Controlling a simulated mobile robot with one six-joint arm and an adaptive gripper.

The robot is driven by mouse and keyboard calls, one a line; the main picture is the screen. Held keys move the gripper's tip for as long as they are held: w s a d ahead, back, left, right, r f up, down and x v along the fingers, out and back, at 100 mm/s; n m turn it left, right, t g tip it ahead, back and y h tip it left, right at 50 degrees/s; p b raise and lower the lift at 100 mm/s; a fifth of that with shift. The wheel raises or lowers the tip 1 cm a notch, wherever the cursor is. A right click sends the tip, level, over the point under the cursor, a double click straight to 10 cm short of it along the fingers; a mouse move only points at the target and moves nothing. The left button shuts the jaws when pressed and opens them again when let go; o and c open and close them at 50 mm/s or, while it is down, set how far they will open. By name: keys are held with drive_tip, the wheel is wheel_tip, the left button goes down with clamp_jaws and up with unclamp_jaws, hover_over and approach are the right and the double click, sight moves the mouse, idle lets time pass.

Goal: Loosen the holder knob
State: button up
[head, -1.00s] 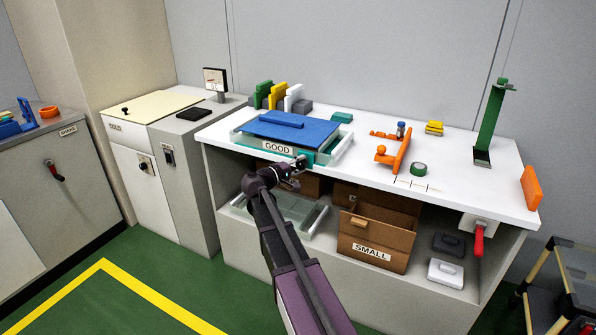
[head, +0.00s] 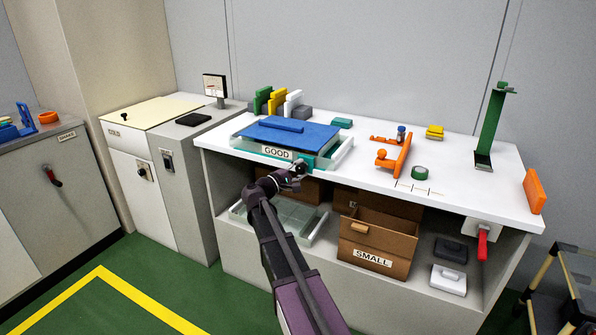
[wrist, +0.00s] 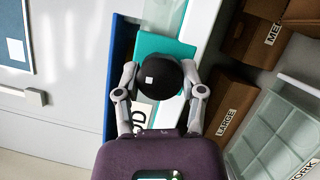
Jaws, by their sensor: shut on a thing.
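The holder knob (wrist: 160,74) is a round black knob with a small white square on its face. It sits in front of a teal holder block (wrist: 182,50) at the front edge of the bench. The teal block also shows in the head view (head: 324,162), beside the GOOD label. My gripper (wrist: 160,88) has one grey finger on each side of the knob and is shut on it. In the head view my gripper (head: 299,170) is at the bench edge, and the knob is mostly hidden by it.
A blue lid or panel (head: 300,135) lies on the clear tray marked GOOD. Cardboard boxes, one marked SMALL (head: 373,258), stand on the shelf below, right of my arm. A clear tray (wrist: 285,135) is also below. Orange parts (head: 400,155) lie farther right on the bench.

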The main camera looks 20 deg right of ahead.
drive_tip(key=o, duration=1.2)
drive_tip(key=shift+c, duration=0.2)
